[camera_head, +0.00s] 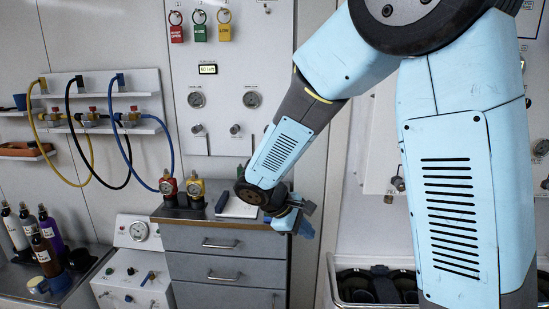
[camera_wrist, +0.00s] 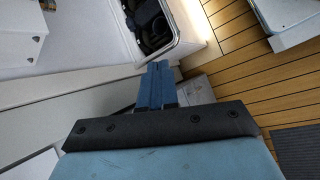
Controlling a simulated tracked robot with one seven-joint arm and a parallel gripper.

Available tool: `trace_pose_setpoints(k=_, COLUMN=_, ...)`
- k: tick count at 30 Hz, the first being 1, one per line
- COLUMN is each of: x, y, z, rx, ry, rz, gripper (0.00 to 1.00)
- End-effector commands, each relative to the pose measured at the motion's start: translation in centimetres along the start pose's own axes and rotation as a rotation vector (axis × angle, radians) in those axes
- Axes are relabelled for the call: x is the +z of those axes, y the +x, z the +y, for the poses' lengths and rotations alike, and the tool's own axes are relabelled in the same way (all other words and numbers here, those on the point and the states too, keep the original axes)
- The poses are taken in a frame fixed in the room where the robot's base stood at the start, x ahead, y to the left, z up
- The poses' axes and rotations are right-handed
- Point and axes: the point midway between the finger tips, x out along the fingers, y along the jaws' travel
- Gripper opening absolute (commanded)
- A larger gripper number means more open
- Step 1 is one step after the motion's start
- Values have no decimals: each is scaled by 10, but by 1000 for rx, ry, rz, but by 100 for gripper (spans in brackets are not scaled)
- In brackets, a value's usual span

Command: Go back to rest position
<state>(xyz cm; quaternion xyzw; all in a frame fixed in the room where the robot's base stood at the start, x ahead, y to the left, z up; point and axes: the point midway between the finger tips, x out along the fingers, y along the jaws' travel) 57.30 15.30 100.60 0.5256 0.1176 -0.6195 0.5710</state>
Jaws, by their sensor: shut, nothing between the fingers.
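My gripper (camera_head: 304,228) is at the end of my light-blue arm, in the middle of the head view. It hangs in front of the right end of a grey drawer cabinet (camera_head: 222,262), partly hidden behind my wrist. In the wrist view its two blue fingers (camera_wrist: 157,76) lie side by side, shut, with nothing between them. They point away over a pale panel and a wooden slat floor (camera_wrist: 245,60).
Red and yellow fittings and a white pad (camera_head: 238,207) are on the cabinet top, close to my wrist. Left are a gauge box (camera_head: 138,233), bottles (camera_head: 46,240) and hoses (camera_head: 85,130). A tray of dark items (camera_head: 375,285) is right of the cabinet.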

Motion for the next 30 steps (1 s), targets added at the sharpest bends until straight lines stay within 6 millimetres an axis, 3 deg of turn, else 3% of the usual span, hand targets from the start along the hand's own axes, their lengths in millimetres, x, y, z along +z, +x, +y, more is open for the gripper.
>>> trace_pose_setpoints(k=3, x=33, y=-4, z=10, rx=-71, ry=111, rz=42, gripper=0)
trace_pose_setpoints(k=14, x=121, y=-20, z=21, rx=-246, ry=429, rz=174, gripper=0)
trace_pose_setpoints(k=30, x=230, y=-54, z=3, rx=-395, ry=902, rz=402, gripper=0)
